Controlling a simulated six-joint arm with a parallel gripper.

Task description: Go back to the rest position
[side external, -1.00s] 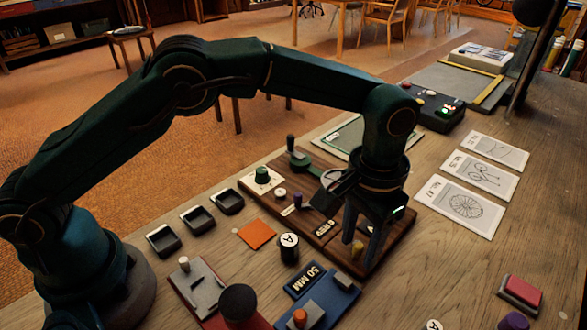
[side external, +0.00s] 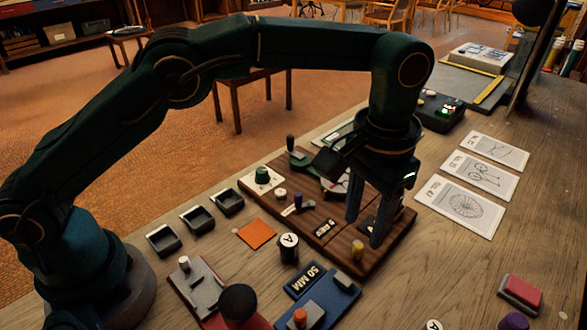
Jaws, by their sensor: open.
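My gripper (side external: 366,228) hangs from my arm, fingers pointing down, above the right half of a dark wooden board (side external: 325,258). Its two fingers are apart with nothing between them. My gripper hides part of the board's far right side.
Three small trays (side external: 196,218), an orange square (side external: 257,234) and a black cylinder marked A (side external: 288,247) lie left of the board. A blue 50 MM block (side external: 325,300) is in front. Drawing cards (side external: 462,204) lie at right.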

